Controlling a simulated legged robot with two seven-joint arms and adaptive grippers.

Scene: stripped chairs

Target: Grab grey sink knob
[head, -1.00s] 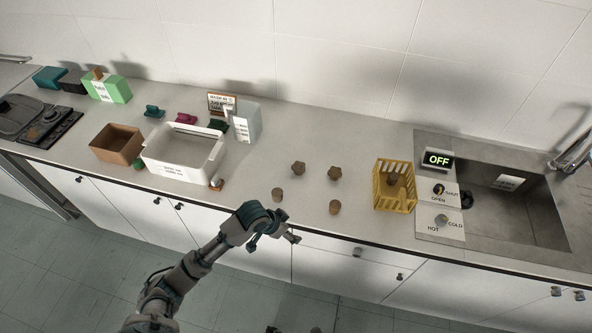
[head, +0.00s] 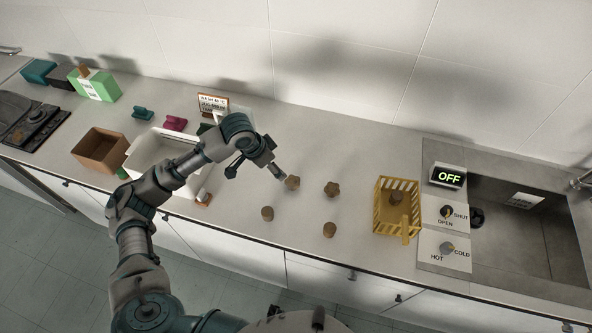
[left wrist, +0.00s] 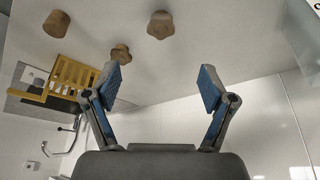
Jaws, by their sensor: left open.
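The grey sink knob (head: 447,248) is on the white HOT/COLD panel left of the sink, at the right of the head view. A darker knob (head: 446,212) is on the OPEN/SHUT panel above it. My left gripper (head: 268,172) is over the middle of the counter, well to the left of both knobs and close to a brown piece. In the left wrist view its two blue-padded fingers (left wrist: 160,85) are spread with nothing between them. The sink knobs cannot be made out in that view. My right gripper is not in view.
A yellow basket (head: 380,226) holding a brown piece stands between my gripper and the sink panels. Several brown pieces (head: 331,189) lie on the counter (head: 300,225). A white bin (head: 150,150) and a brown box (head: 84,150) stand at the left.

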